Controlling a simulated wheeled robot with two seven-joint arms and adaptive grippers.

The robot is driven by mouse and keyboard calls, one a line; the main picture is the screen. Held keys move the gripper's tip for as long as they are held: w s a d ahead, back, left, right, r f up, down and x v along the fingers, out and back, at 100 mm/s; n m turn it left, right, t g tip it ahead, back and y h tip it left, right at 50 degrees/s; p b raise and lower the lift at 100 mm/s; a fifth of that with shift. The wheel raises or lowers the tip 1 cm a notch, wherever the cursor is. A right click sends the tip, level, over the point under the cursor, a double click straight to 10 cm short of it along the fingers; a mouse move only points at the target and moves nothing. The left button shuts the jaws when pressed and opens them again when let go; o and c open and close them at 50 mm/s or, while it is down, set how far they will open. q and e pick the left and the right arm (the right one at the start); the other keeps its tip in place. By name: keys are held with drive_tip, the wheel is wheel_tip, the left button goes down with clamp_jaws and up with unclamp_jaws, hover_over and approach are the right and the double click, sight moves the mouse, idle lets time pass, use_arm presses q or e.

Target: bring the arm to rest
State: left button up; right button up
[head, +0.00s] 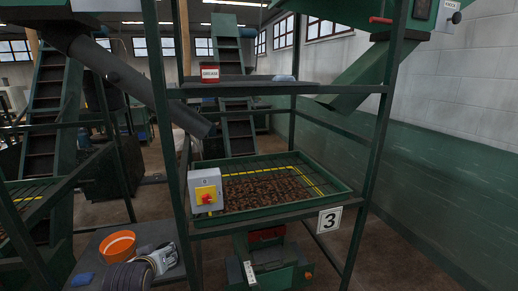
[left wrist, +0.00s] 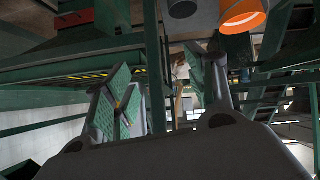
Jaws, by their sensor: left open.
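My left gripper (left wrist: 168,88) shows in the left wrist view. Its two green-padded fingers stand wide apart, with nothing held between them. Behind the fingers are green frame members and a pale, blurred background. My right gripper shows in neither view.
A green sorting tray (head: 340,191) with brown pieces stands ahead, with a switch box (head: 202,177) at its corner. A red tin (head: 210,74) stands on the shelf.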

use_arm(q)
drive_tip(key=s+d+f+m+g+h, duration=0.1)
drive_tip(key=s+d+f+m+g, duration=0.25)
drive_tip(key=s+f, duration=0.65)
drive_tip(key=s+d+f+m+g+h, duration=0.1)
drive_tip(key=s+d+f+m+g, duration=0.4)
drive_tip(key=s, duration=0.8)
wheel_tip(320, 180, down, 34)
drive_tip(key=s+a+n, duration=0.1)
drive_tip(key=s+n, duration=0.1)
drive_tip(key=s, duration=0.1)
drive_tip(key=s+a+f, duration=0.2)
drive_tip(key=s+f, duration=0.8)
drive_tip(key=s, duration=0.1)
drive_tip(key=s+a+f+g, duration=0.1)
drive_tip(key=s+a+f, duration=0.1)
drive_tip(key=s+f, duration=0.8)
drive_tip(key=shift+s, duration=0.5)
